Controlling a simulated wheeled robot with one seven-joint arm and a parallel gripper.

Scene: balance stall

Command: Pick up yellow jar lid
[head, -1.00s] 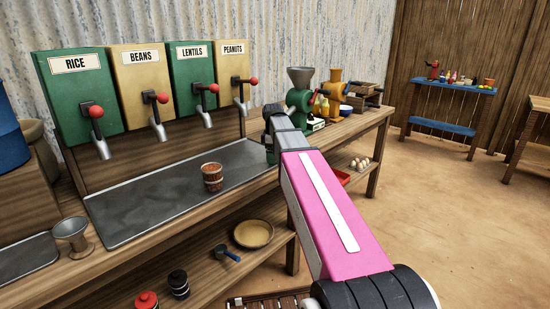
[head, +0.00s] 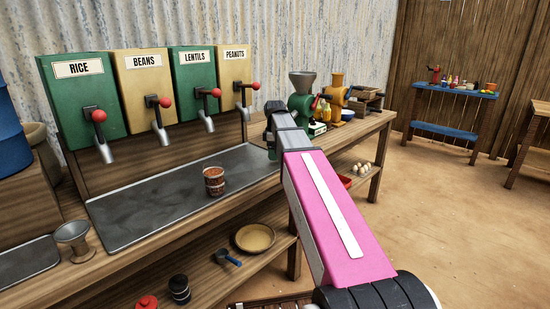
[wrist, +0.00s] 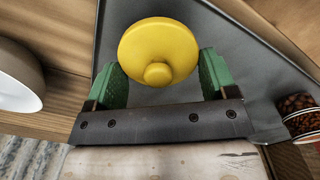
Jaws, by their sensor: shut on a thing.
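The yellow jar lid (wrist: 160,48) shows in the wrist view as a round disc with a knob facing the camera. My gripper (wrist: 160,76) is shut on it, with a green finger pad at each side of the lid. Behind the lid is the grey metal tray surface; I cannot tell how high the lid is above it. In the head view my arm hides the gripper's fingertips and the lid.
A filled brown cup (head: 214,181) stands on the metal tray (head: 150,212), below the dispensers (head: 143,93). A green grinder (head: 301,98) and an orange grinder (head: 334,100) stand farther right. A white bowl (wrist: 18,78) is at the left in the wrist view.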

